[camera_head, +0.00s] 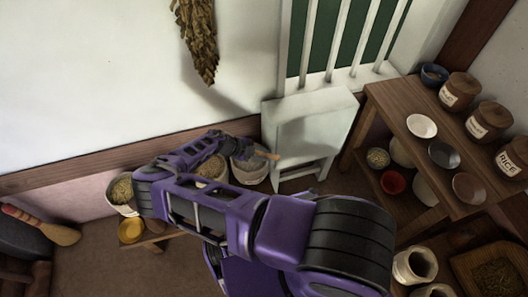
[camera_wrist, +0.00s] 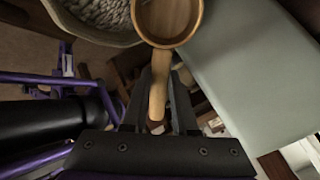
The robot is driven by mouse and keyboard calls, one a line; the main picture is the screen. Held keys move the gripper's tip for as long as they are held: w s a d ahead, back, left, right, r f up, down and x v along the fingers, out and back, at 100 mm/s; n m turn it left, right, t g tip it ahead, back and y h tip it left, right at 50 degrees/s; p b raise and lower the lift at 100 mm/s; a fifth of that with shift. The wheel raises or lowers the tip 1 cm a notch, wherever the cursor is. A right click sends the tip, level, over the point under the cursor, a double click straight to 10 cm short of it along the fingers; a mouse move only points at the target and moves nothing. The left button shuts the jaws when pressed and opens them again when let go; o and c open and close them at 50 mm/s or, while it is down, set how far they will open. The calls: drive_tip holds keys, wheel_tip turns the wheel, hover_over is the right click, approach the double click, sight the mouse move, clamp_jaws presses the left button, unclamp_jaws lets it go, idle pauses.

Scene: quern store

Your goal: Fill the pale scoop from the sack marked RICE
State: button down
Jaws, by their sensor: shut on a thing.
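A light tan wooden scoop (camera_wrist: 166,18) is in my gripper (camera_wrist: 160,88), which is shut on its handle. The bowl's visible inside looks empty in the wrist view. In the head view the scoop (camera_head: 266,154) shows small beyond my gripper (camera_head: 243,148), beside and above a pale sack (camera_head: 250,178) with whitish contents. A sack rim with pale grains (camera_wrist: 105,12) shows at upper left in the wrist view, beside the bowl. Another sack with tan contents (camera_head: 210,167) stands to its left, partly behind my arm. No sack marking is readable.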

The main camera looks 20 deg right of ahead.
drive_tip(key=shift+f, duration=1.4)
drive_tip(key=y+p, duration=0.5)
drive_tip(key=y, duration=0.2)
drive_tip(key=shift+r, duration=0.2)
drive_tip(key=shift+d+y, duration=0.25)
drive_tip(key=shift+y, duration=1.15)
drive_tip(key=shift+r+p, duration=1.6)
drive_tip(key=shift+r, duration=1.1)
